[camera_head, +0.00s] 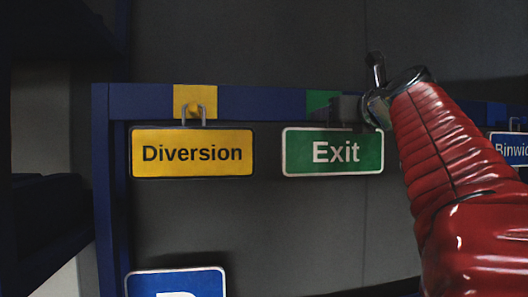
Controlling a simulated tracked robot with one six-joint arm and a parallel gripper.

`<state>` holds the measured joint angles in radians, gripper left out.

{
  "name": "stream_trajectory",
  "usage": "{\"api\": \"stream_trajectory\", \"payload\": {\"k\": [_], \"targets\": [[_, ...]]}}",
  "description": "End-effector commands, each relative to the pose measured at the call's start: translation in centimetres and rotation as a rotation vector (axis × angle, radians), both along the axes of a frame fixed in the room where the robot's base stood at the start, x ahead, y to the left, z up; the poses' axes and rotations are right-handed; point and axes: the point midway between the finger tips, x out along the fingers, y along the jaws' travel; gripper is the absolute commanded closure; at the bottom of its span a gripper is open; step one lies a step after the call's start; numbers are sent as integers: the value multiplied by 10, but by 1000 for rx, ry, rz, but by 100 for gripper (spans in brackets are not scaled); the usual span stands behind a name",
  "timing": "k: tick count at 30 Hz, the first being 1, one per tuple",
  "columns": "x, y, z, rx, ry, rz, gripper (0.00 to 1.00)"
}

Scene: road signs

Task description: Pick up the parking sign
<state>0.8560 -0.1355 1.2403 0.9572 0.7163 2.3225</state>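A blue sign with a white border (148,285) is at the bottom left, cut off by the picture edge. Only the top of a white letter shows on it, which fits a P for parking. My red arm comes in from the right. My gripper (343,109) is at the rail, just above the green Exit sign, well up and to the right of the blue sign. It is small and dark, and its fingers are hard to make out. I cannot tell whether it touches the Exit sign's hanger.
A blue rail (255,103) crosses the view. A yellow Diversion sign (192,153) and the green Exit sign (333,152) hang from it. Another blue sign (511,148) is partly hidden at the right edge. A dark wall lies behind.

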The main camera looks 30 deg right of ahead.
Motion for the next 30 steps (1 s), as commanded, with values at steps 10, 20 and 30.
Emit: {"api": "stream_trajectory", "payload": {"k": [10,20,30], "targets": [[0,1,0,0,0,2,48],[1,1,0,0,0,2,71],[1,2,0,0,0,3,95]]}}
